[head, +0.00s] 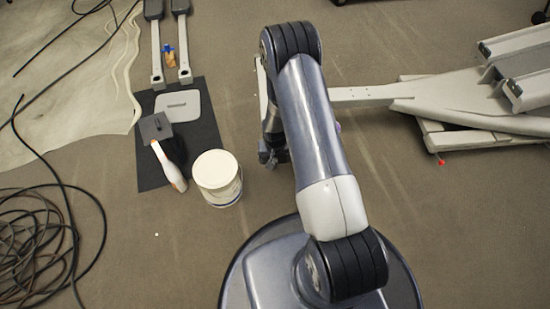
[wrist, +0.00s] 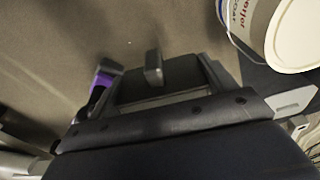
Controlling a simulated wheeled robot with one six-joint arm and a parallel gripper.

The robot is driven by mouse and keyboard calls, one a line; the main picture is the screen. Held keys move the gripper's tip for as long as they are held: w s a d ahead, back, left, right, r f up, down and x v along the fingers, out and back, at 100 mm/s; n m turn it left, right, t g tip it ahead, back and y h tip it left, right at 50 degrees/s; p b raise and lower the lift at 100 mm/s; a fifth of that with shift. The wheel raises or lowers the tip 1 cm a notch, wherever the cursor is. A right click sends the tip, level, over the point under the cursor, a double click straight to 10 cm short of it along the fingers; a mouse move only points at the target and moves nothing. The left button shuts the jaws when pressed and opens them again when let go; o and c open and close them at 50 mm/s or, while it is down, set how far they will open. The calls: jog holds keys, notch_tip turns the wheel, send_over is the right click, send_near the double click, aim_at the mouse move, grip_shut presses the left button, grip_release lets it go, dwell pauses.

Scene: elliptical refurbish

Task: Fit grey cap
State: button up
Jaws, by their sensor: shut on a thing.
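My gripper (head: 272,158) hangs beyond my arm in the head view, low over the floor and right of the white tub. In the wrist view my gripper (wrist: 155,82) is shut on a dark grey piece (wrist: 181,73) with a small upright tab; it looks like the grey cap, but blur and the gripper body hide much of it. The grey elliptical frame (head: 455,98) lies at the right, its beam reaching left behind my arm. A purple part (wrist: 104,79) shows left of the held piece; I cannot tell what it belongs to.
A white tub (head: 217,175) stands left of my gripper and shows in the wrist view (wrist: 297,35). A dark mat (head: 205,140) holds a pale slotted plate (head: 178,105), a dark square-headed tool (head: 157,128) with a white-orange handle. Black cable (head: 45,250) coils lower left.

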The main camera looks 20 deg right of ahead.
jog(key=shift+w, duration=0.15)
jog(key=o, duration=0.9)
jog(key=shift+o, duration=0.2)
jog(key=shift+r, duration=0.1)
jog(key=r+p, duration=0.1)
jog(key=r, duration=0.2)
jog(key=s+r+p, duration=0.1)
jog(key=r, duration=0.3)
jog(key=r+p, duration=0.2)
jog(key=r, duration=0.1)
jog(key=shift+s+a+r, duration=0.1)
jog(key=shift+s+r, duration=0.1)
jog(key=shift+r, duration=0.1)
jog(key=f+b, duration=0.1)
jog(key=f, duration=0.2)
jog(key=w+f+b, duration=0.1)
jog(key=f, duration=0.3)
jog(key=f+b, duration=0.2)
jog(key=f, duration=0.2)
jog(key=shift+w, duration=0.15)
jog(key=shift+s+r, duration=0.15)
jog(key=shift+s, duration=0.15)
jog(key=shift+w, duration=0.1)
